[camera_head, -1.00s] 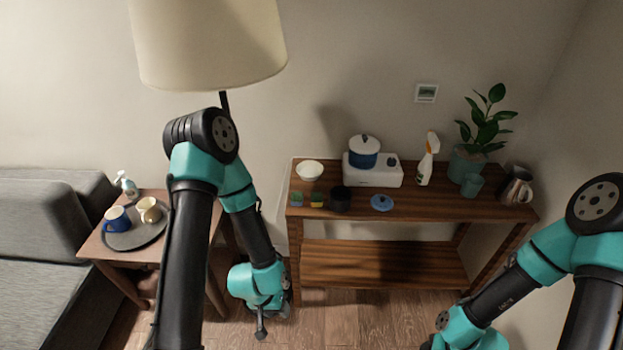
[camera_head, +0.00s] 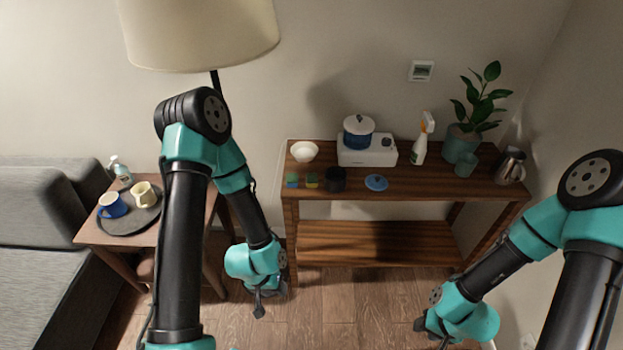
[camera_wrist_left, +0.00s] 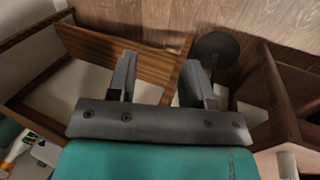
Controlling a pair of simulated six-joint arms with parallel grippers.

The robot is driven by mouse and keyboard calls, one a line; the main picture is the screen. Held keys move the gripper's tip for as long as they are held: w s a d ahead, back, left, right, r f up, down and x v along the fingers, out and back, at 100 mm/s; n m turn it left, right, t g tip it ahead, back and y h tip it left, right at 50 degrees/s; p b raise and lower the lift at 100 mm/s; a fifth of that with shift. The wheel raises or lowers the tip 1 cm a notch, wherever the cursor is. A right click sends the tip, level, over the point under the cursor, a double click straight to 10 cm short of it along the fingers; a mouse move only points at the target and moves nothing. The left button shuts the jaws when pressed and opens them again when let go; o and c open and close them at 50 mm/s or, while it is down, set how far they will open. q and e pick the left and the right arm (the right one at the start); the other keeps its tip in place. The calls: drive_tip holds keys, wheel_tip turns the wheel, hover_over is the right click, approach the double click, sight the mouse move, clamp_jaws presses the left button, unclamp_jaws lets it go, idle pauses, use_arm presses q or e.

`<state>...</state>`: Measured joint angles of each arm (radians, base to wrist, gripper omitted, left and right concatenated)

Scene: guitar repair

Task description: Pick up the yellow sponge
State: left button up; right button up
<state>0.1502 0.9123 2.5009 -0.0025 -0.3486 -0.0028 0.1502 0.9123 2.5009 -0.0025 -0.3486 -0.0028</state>
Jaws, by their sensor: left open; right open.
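The yellow sponge (camera_head: 312,183) is small, with a green top, and lies on the dark wooden console table (camera_head: 430,188) near its left front corner.
A black cup (camera_head: 335,180) stands right beside the yellow sponge, with a white bowl (camera_head: 304,151) behind. A blue lid (camera_head: 376,183), a pot (camera_head: 358,133) on a white cooker (camera_head: 367,151) and a spray bottle (camera_head: 420,147) are farther right. A side table (camera_head: 90,233) stands left.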

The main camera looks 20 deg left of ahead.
use_arm(q)
drive_tip(key=shift+o, duration=0.5)
drive_tip(key=o, duration=0.6)
drive_tip(key=shift+w, duration=0.15)
